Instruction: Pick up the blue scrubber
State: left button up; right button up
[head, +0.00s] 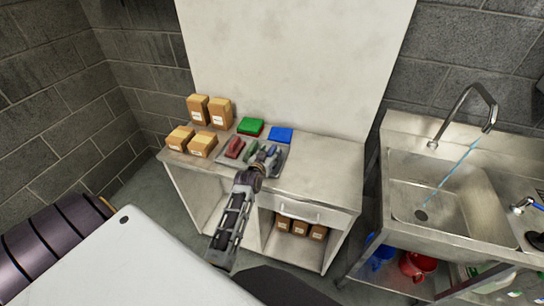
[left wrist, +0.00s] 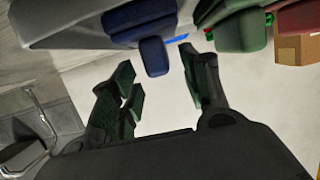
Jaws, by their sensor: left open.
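The blue scrubber (left wrist: 130,22) shows at the top of the left wrist view, with its rounded end pointing into the space between my left fingers. In the head view it is at the right end of a row of scrubbers, partly hidden by my gripper. My left gripper (left wrist: 166,76) is open and empty, its fingers on either side of the scrubber's end; I cannot tell whether they touch it. In the head view my left gripper (head: 262,162) is over the grey tray (head: 229,157). The right gripper is out of view.
The green scrubber (left wrist: 228,28) and red scrubber (head: 235,148) stand beside the blue one. A green pad (head: 250,126) and a blue pad (head: 281,134) lie behind. Several cardboard boxes (head: 203,144) stand left. The white counter (head: 325,165) is clear at right; a sink (head: 440,200) stands beyond.

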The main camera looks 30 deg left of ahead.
aim_at(271, 150)
pick_arm(q)
jog(key=shift+x, duration=1.95)
jog(key=shift+a+r, duration=0.1)
jog(key=shift+c, duration=0.4)
grip_shut()
